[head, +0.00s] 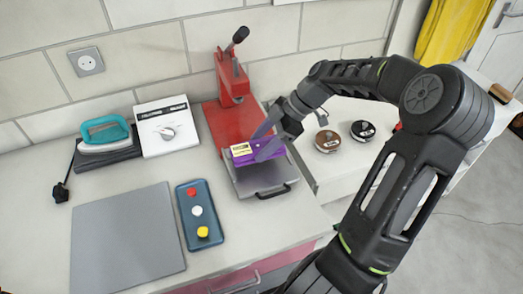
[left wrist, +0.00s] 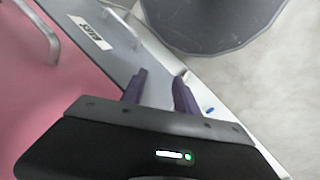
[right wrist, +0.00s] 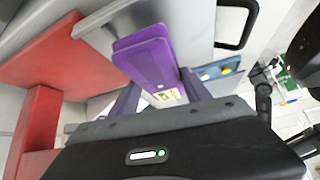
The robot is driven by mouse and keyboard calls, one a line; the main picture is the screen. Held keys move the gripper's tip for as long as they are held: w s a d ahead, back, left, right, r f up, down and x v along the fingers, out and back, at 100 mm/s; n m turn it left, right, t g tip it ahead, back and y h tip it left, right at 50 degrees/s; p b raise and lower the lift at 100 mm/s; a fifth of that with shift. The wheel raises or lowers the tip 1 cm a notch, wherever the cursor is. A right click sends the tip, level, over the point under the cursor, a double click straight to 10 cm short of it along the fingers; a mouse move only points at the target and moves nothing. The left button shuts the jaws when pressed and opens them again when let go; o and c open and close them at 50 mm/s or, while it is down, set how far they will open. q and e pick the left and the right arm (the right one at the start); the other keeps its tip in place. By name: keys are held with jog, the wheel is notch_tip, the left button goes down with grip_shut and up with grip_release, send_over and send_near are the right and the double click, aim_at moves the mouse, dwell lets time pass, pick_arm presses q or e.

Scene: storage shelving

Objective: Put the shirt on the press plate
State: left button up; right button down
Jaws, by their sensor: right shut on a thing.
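The purple folded shirt (head: 268,155), with a yellow and white label at its left end, is over the grey press plate (head: 258,181). My right gripper (head: 264,143) is shut on the shirt, which also shows between its fingers in the right wrist view (right wrist: 148,55). I cannot tell whether the shirt touches the plate. The plate has a dark front handle and belongs to the red press (head: 232,90). My left gripper (left wrist: 160,80) shows only in the left wrist view, open and empty, near a pink drawer front.
Left on the counter are a teal iron (head: 105,134), a white box with a dial (head: 167,127), a grey mat (head: 127,238) and a blue button panel (head: 200,214). Two round tins (head: 328,141) stand right of the press. Pink drawers with handles (head: 235,286) are below.

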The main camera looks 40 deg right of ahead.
jog(key=shift+f, duration=1.6)
jog(key=shift+f, duration=0.1)
jog(key=shift+c, duration=2.3)
grip_release()
jog(key=b+v, duration=0.1)
jog(key=v, duration=1.1)
